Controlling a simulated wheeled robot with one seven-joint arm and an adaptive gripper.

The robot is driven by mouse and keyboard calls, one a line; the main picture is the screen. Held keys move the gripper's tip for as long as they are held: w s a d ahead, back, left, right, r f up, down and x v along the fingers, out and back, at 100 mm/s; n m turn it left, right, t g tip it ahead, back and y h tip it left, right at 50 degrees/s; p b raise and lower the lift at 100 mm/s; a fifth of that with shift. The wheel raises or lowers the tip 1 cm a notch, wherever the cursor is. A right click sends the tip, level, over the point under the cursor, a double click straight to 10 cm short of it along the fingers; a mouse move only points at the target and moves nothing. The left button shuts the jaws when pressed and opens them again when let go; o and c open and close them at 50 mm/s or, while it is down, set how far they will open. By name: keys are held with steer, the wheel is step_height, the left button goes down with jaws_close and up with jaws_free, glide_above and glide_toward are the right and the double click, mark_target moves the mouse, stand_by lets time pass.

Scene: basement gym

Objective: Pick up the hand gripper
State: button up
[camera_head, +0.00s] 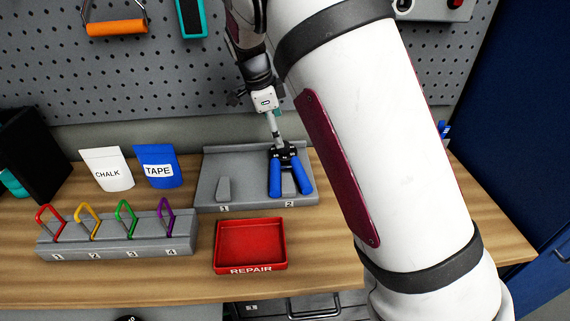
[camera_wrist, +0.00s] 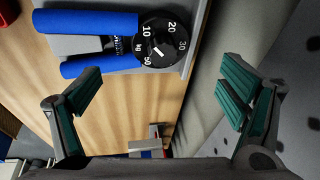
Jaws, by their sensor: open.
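The hand gripper (camera_head: 276,174) has two blue handles and a black dial head. It rests on slot 2 of a grey two-slot holder (camera_head: 240,160), handles pointing toward the front of the bench. My gripper (camera_wrist: 162,76) is open and empty, teal pads apart, with the dial beyond the gap between the fingers. In the head view my gripper (camera_head: 274,122) is just above and behind the dial head, partly hidden.
A red REPAIR tray (camera_head: 250,266) is in front of the holder. A rack (camera_head: 115,240) with several coloured clips, CHALK (camera_head: 107,169) and TAPE (camera_head: 155,167) pouches stand left. A pegboard (camera_head: 180,75) rises behind. My arm hides the bench's right part.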

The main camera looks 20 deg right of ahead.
mark_target(286, 167)
steer(key=shift+p+x, duration=0.3)
steer(key=shift+x, duration=3.6)
steer(key=shift+d, duration=0.1)
steer(key=c, duration=1.4)
